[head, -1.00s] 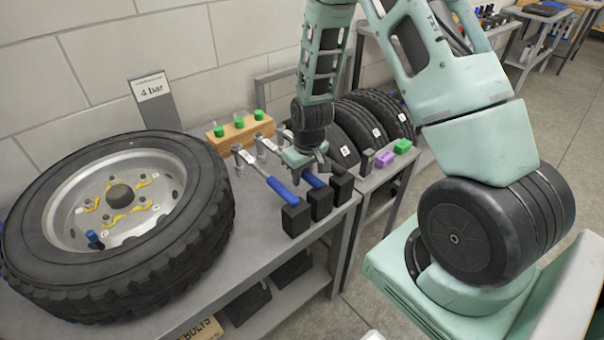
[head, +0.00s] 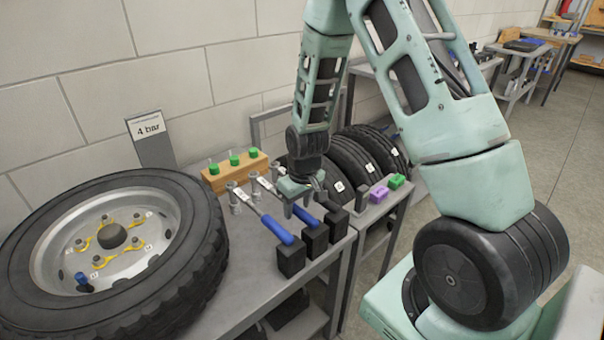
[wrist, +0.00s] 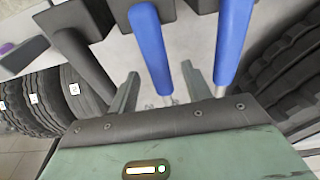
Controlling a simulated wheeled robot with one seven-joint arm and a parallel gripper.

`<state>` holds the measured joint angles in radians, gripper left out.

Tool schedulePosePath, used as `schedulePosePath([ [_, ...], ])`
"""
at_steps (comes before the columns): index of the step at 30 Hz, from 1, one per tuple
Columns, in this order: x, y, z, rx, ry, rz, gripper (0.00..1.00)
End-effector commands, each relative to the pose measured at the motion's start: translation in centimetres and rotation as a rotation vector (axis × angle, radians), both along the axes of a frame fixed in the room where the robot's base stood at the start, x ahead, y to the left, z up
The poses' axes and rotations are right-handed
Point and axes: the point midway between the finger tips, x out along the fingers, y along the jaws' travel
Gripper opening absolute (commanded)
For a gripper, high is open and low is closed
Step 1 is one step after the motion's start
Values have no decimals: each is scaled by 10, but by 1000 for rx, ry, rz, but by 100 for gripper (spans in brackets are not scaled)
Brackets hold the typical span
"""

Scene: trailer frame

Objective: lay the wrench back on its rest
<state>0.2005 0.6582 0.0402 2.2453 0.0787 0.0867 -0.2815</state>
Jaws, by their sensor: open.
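Several black rest blocks stand at the bench's front edge, among them the left block (head: 291,257), the middle block (head: 314,238) and the right block (head: 337,220). A wrench with a blue handle (head: 277,230) lies with its handle end at the left block; it also shows at the right in the wrist view (wrist: 233,40). A second blue-handled wrench (wrist: 152,45) reaches the middle block. My gripper (head: 299,203) is open over this middle wrench, whose handle runs between its fingers (wrist: 162,82). A dark-handled wrench (wrist: 85,65) lies outside the fingers on the other side.
A large wheel (head: 115,245) fills the bench's left side. A wooden block with green-topped pieces (head: 235,170) and a "4 bar" sign (head: 150,138) stand behind. Upright tyres (head: 355,165) and a side shelf with purple (head: 378,194) and green (head: 397,181) blocks are to the right.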

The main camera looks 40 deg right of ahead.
Motion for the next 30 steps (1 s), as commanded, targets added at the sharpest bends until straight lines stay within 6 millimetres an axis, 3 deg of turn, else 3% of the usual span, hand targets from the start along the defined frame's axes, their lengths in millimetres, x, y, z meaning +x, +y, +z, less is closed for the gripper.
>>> schedulePosePath([
  [12, -13, -1, 93, -2, -8, 1, 49],
  [18, -18, -1, 126, -2, -6, 1, 49],
  [24, -22, -1, 140, -1, -2, 1, 49],
  [30, -22, -1, 141, -1, -2, 1, 49],
])
